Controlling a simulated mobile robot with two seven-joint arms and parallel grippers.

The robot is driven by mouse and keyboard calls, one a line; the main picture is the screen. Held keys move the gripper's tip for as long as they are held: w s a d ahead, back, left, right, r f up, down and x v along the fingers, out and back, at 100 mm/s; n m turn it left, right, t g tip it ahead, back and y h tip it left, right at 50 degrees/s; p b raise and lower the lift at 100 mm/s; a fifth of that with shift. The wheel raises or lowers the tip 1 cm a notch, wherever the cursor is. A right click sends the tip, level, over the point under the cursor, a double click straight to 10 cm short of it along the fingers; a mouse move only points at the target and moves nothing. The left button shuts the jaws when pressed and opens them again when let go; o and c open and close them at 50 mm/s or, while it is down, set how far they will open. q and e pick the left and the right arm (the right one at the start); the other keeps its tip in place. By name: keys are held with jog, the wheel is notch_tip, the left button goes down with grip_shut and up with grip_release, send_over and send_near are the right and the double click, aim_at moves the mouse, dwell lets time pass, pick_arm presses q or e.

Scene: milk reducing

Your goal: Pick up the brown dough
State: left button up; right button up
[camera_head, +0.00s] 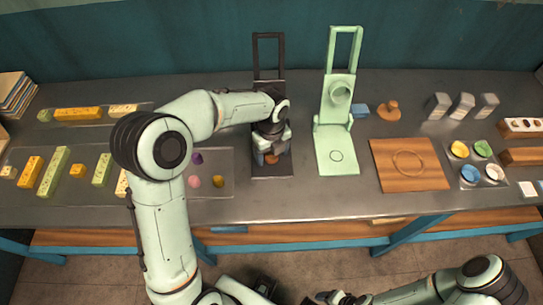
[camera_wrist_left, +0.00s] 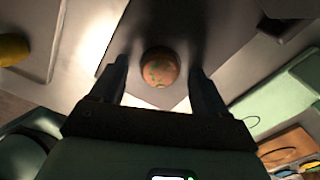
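The brown dough (camera_wrist_left: 159,68) is a round brownish ball with greenish specks. It sits on the base of the dark stand (camera_head: 271,171), and in the head view the dough (camera_head: 271,159) is partly covered by my left gripper (camera_head: 271,152). In the left wrist view my left gripper (camera_wrist_left: 160,80) has its two fingers apart, one on each side of the dough, with a visible gap on both sides. My right gripper (camera_head: 338,298) is low at the bottom edge of the head view, away from the table; its finger opening is unclear.
A light green stand (camera_head: 337,153) is just right of the dark one. A wooden board (camera_head: 409,165) lies further right. Yellow and green blocks (camera_head: 53,172) are at the far left.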

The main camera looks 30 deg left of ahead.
pick_arm(q)
jog(key=c, duration=1)
jog(key=shift+r, duration=0.1)
